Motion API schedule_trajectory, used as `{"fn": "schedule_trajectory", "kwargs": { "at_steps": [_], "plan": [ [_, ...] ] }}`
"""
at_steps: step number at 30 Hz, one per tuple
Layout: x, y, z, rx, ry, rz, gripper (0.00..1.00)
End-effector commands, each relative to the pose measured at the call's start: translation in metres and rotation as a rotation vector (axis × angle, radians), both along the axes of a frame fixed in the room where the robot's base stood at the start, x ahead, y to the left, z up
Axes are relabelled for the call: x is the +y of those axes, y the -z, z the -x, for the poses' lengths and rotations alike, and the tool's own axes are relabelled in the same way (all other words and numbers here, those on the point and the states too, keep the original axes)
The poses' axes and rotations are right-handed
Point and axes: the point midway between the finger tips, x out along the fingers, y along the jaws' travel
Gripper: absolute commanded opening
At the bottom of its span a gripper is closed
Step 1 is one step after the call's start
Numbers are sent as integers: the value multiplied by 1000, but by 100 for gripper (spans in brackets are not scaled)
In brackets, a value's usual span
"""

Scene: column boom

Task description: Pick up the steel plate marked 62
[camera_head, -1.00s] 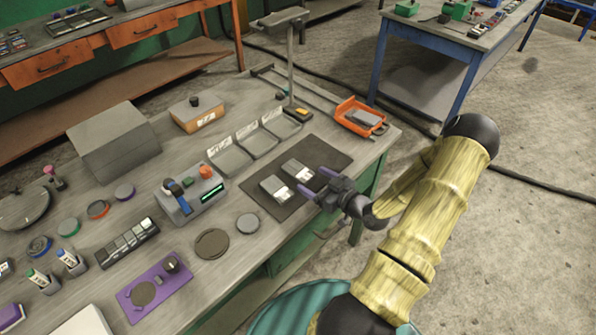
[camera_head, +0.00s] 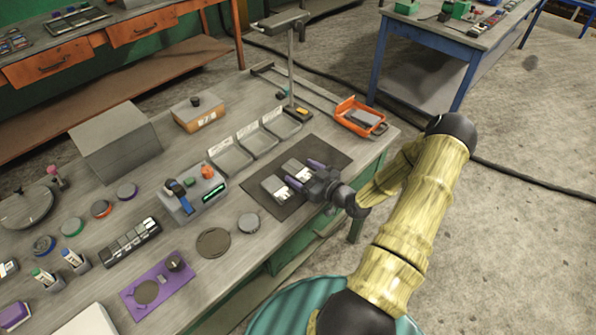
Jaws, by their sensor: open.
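Two grey steel plates lie side by side on a dark mat (camera_head: 325,152), each with a white label too small to read. The near-left plate (camera_head: 274,186) lies just left of my gripper. The far-right plate (camera_head: 293,168) has its right end between or just under my fingers. My gripper (camera_head: 302,172) is open, with its purple fingers pointing left, one on each side of that end. I cannot tell its height above the mat or whether it touches a plate. Which plate is marked 62 cannot be told.
Three labelled trays (camera_head: 232,160) stand behind the mat. An orange tray (camera_head: 345,106) holding a grey piece is at the back right, near a metal post (camera_head: 291,70). A round grey disc (camera_head: 248,222) lies in front.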

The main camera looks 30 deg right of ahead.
Motion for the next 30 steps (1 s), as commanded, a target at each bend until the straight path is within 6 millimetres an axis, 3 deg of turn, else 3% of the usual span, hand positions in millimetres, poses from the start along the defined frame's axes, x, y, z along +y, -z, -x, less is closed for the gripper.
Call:
{"fn": "schedule_trajectory", "kwargs": {
  "at_steps": [2, 12, 24, 30],
  "plan": [
    [0, 0, 0, 0, 0, 0, 72],
    [0, 0, 0, 0, 0, 0, 7],
    [3, -10, -1, -4, -6, 1, 7],
    [-6, -7, 8, -3, -5, 0, 7]
  ]
}}
